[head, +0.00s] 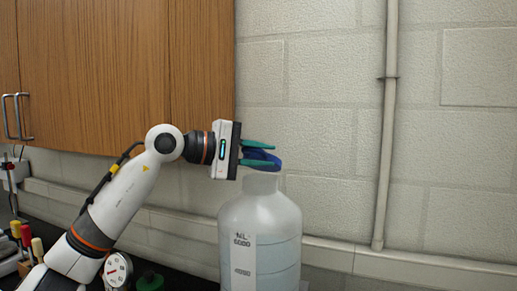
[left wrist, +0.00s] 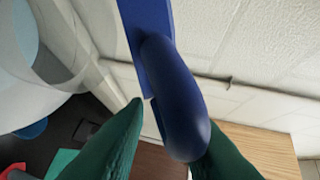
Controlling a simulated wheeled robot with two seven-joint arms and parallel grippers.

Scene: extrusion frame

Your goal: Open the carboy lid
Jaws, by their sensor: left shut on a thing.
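The carboy (head: 260,225) is a translucent white bottle with a label, standing upright at the lower middle of the head view. It also shows at the upper left of the left wrist view (left wrist: 50,45). The blue lid (head: 270,165) is tilted just above the carboy's neck, whose top looks uncovered; I cannot tell whether they still touch at some point. My left gripper (head: 264,153), with green fingers, reaches in from the left and is shut on the lid. The blue lid (left wrist: 175,95) fills the middle of the left wrist view, between the fingers. My right gripper is not in view.
A wooden cabinet (head: 100,70) hangs behind my left arm. A vertical pipe (head: 387,130) runs down the block wall to the right. A round gauge (head: 118,269) and red and yellow-topped items (head: 27,236) stand at the lower left. The space right of the carboy looks clear.

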